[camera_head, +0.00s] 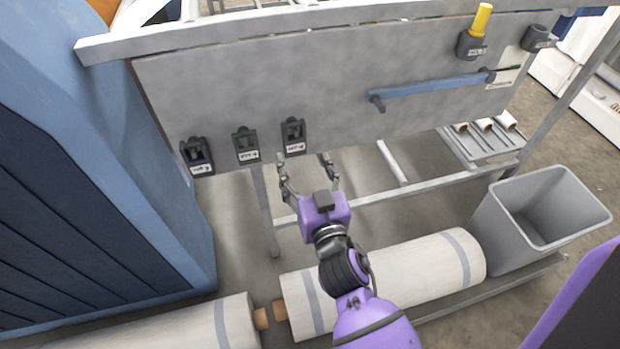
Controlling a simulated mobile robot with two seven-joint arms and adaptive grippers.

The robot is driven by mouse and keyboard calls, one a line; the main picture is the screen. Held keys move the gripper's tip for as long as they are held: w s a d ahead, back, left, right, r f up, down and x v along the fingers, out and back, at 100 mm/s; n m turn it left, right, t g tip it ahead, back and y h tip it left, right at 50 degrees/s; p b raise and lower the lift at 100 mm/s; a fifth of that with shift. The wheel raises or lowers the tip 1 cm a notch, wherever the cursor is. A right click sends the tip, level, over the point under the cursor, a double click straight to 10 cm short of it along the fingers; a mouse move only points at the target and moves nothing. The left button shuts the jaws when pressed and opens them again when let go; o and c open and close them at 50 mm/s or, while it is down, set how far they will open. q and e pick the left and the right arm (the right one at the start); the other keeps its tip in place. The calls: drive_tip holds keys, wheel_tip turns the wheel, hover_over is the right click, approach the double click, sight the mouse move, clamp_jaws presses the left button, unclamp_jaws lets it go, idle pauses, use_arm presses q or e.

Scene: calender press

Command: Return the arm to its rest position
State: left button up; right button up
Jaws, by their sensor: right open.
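My right gripper (306,170) is purple with grey fingers. It is open and empty, with its fingers spread just below the rightmost of a row of small labelled dark holders (293,137) on the grey panel (300,85). I cannot tell whether a fingertip touches the panel. My right arm (352,275) comes up from the bottom of the view, over a large white roll. My left gripper is not in view.
White rolls (430,262) with grey bands lie below the arm. A grey bin (500,225) stands at the right. A blue bar (430,86) and a yellow handle (481,20) are on the panel. A blue cabinet (110,150) blocks the left side.

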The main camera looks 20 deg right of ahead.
drive_tip(key=shift+s+r, duration=0.1)
drive_tip(key=shift+s, duration=2.15)
drive_tip(key=s+d+f+n+g+p, duration=0.1)
drive_tip(key=s+f+g+p, duration=0.1)
drive_tip(key=s+f+g, duration=0.3)
drive_tip(key=s+d+f+p, duration=0.1)
drive_tip(key=s+d+f, duration=0.1)
drive_tip(key=s+f, duration=0.35)
use_arm(q)
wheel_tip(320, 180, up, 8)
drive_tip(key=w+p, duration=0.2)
drive_tip(key=p, duration=0.2)
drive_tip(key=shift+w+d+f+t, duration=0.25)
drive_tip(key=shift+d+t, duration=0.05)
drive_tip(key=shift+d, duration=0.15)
use_arm(e)
drive_tip(key=s+d+f+g, duration=0.2)
drive_tip(key=s+f, duration=0.2)
drive_tip(key=s, duration=0.4)
drive_tip(key=s+d+f+g, duration=0.2)
drive_tip(key=s+f, duration=0.2)
drive_tip(key=s, duration=0.5)
drive_tip(key=shift+s+d+f+m, duration=0.15)
drive_tip(key=shift+s+f+m, duration=0.15)
drive_tip(key=shift+f, duration=0.1)
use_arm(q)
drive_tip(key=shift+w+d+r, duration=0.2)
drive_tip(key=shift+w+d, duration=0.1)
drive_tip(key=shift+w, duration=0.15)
